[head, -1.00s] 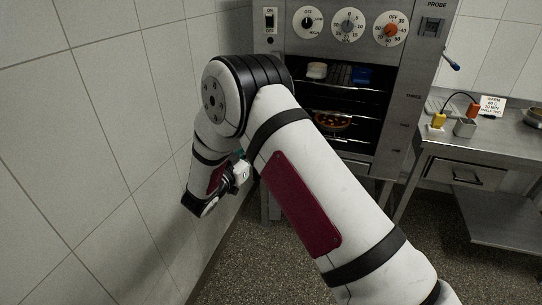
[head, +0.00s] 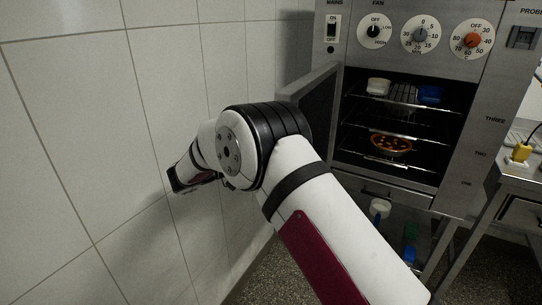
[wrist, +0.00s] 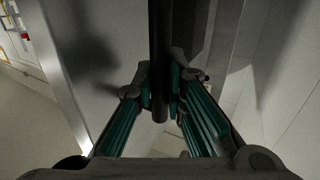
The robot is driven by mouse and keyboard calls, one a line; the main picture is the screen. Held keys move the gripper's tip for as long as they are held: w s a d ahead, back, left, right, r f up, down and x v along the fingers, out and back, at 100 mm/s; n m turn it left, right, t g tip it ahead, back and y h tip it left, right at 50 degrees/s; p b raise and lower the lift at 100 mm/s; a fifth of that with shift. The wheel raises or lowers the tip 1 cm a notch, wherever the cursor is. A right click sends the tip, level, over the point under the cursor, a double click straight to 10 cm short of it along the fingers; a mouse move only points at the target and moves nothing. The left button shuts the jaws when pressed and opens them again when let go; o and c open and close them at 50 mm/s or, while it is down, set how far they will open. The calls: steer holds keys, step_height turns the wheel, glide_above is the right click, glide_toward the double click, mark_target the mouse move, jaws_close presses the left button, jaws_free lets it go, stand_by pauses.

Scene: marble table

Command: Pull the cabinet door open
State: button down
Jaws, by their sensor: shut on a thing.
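The steel cabinet (head: 465,140) stands at the right of the head view with its front open. Its door (head: 312,118) stands swung out on the left side, near the tiled wall, partly hidden by my arm. In the wrist view, the dark upright bar of the handle (wrist: 160,45) runs down between the teal fingers of my gripper (wrist: 160,88). My gripper is shut on this handle near its lower end. In the head view, my arm hides the gripper and handle.
Inside the cabinet, wire shelves hold a tart (head: 390,143), a white dish (head: 378,87) and a blue item (head: 430,94). A tiled wall (head: 75,120) is close on the left. A steel side table (head: 510,180) stands at the right. A lower shelf holds small containers.

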stand_by(0.3)
steer(key=c, duration=1.6)
jaws_free()
steer(key=shift+a, duration=0.15)
steer(key=v, duration=1.1)
steer(key=shift+s+a, duration=0.3)
steer(key=shift+f, duration=0.1)
